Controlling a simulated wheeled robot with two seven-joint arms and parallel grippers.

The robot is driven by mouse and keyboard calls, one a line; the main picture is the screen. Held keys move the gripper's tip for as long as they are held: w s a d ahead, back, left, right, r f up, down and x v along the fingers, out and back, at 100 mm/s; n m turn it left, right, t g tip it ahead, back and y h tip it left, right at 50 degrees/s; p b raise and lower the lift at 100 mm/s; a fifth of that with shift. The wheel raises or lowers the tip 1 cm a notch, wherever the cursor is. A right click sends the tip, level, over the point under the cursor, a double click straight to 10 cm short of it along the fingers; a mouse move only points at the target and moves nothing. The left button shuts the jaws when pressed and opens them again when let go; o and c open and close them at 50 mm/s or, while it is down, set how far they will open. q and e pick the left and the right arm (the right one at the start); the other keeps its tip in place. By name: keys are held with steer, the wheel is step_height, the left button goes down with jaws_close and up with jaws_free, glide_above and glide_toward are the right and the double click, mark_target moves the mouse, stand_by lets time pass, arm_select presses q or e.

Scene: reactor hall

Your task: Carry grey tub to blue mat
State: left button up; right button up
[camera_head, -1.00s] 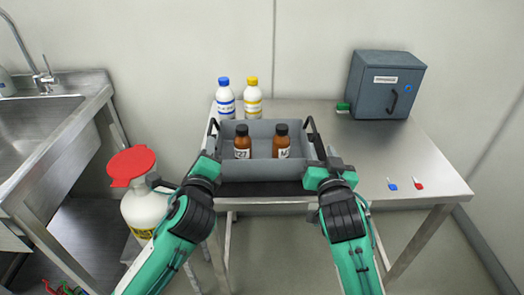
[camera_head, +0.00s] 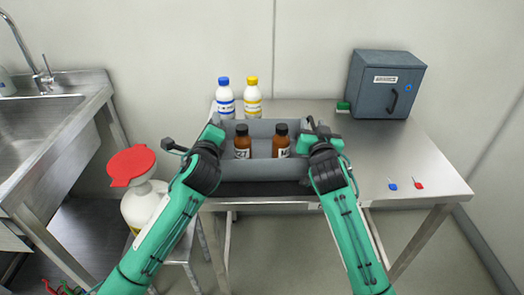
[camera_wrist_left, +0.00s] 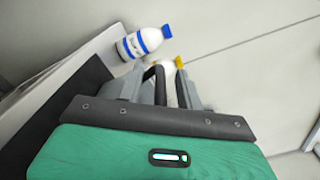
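The grey tub (camera_head: 262,171) stands on the table with two brown, dark-capped bottles, left (camera_head: 243,143) and right (camera_head: 281,143), upright inside. My left gripper (camera_head: 213,132) is at the tub's left end. In the left wrist view its fingers (camera_wrist_left: 160,88) are apart, with a black handle (camera_wrist_left: 156,74) showing between them. My right gripper (camera_head: 312,130) is at the tub's right end; its fingers are hidden, so I cannot tell whether it is open or shut. I see no blue mat.
A dark strip (camera_head: 262,189) shows under the tub's front. White bottles with blue (camera_head: 225,98) and yellow (camera_head: 252,98) caps stand behind it. A grey cabinet (camera_head: 385,85) stands back right. A red-topped white container (camera_head: 143,200) is left of the table. The table's right part is mostly clear.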

arm_select(q)
jaws_close()
arm_select(e)
jaws_close()
arm_select(q)
steer(key=shift+d+r, duration=0.1)
steer(key=shift+r, duration=0.15)
arm_select(e)
steer(key=shift+r, duration=0.2)
